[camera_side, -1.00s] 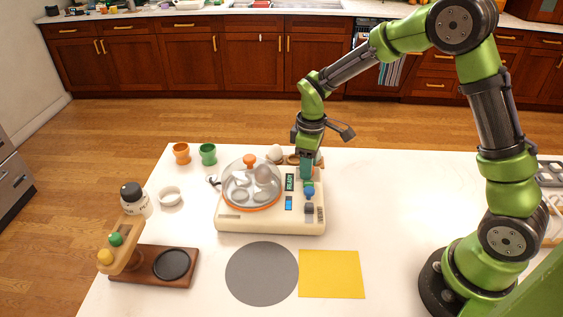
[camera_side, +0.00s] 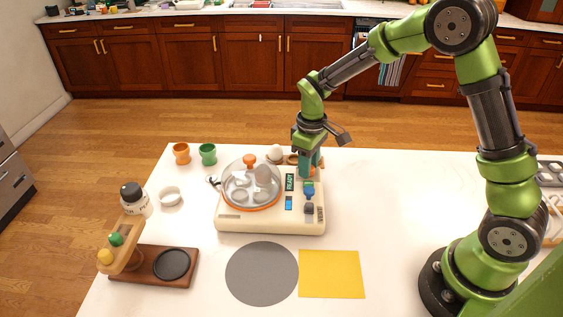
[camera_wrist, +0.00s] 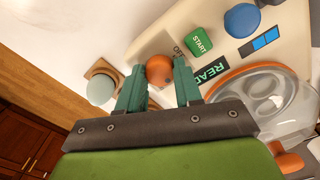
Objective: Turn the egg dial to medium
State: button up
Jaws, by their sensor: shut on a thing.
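The egg cooker (camera_side: 270,226) is a cream machine on the white table, with a clear domed lid at its left. Its control panel is at the right. In the wrist view, an orange round dial (camera_wrist: 160,70) sits beside an "OFF" mark (camera_wrist: 178,52). My gripper (camera_wrist: 160,78) has its teal fingers on both sides of this dial and is shut on it. In the side view my gripper (camera_side: 309,164) is at the panel's far end and mostly hides the dial. The medium mark and the dial's pointer cannot be made out.
A green START button (camera_wrist: 200,41), a blue knob (camera_wrist: 242,20) and a READY display (camera_wrist: 211,76) are close to the dial. A pale egg (camera_side: 277,152) sits behind the cooker in a wooden holder. The grey disc (camera_side: 262,273) and yellow mat (camera_side: 331,273) are bare.

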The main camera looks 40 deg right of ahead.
jog(key=m, duration=0.4)
jog(key=shift+m, duration=0.3)
jog(key=m, duration=0.4)
jog(key=shift+m, duration=0.3)
jog(key=o, duration=0.8)
jog(key=shift+c, duration=0.2)
jog(key=shift+r, duration=0.1)
notch_tip(320, 180, up, 17)
